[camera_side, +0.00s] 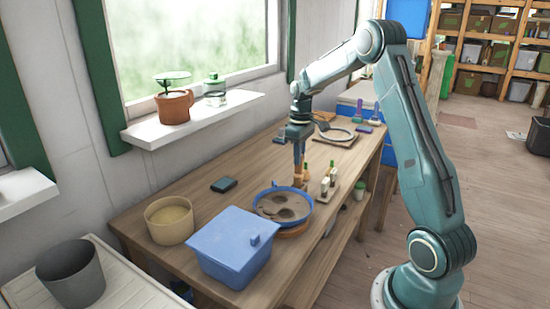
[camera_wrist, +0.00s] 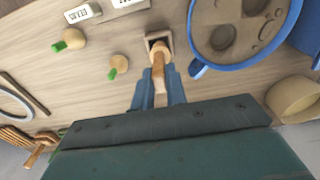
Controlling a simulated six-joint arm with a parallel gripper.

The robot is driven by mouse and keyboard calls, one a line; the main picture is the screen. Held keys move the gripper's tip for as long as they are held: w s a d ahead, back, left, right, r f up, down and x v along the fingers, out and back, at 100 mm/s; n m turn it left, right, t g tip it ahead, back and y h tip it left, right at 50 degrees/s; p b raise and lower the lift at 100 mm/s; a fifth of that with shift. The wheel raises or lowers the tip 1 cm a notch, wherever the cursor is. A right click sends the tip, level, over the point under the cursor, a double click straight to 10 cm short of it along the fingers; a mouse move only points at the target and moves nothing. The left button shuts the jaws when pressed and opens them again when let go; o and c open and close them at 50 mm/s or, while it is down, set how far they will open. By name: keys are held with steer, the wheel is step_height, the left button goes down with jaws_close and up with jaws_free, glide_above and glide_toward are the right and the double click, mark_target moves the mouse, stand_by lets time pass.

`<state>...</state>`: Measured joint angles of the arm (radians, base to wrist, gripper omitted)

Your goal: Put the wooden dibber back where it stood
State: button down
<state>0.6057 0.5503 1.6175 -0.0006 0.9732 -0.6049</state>
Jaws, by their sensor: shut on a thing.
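My gripper (camera_wrist: 157,92) is shut on the wooden dibber (camera_wrist: 158,65), with the blue fingers on either side of its shaft. A small square wooden holder (camera_wrist: 149,37) with an open middle is at the dibber's far end in the wrist view. The dibber's end overlaps the holder's opening, and I cannot tell whether it is inside or above it.
The round blue tray (camera_side: 258,211) of soil with hollows is close to the gripper. Green-tipped wooden pieces (camera_wrist: 73,38) and white labels (camera_wrist: 83,12) are on the other side. A blue lidded box (camera_side: 228,243) and tan tub (camera_side: 170,230) stand nearer the camera. Bare tabletop lies left.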

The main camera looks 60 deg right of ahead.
steer(key=shift+f, duration=1.05)
stand_by(0.4)
steer(key=c, duration=1.3)
jaws_free()
steer(key=shift+c, duration=0.2)
steer(key=shift+r, duration=0.15)
step_height(320, 180, up, 14)
steer(key=shift+f, duration=0.25)
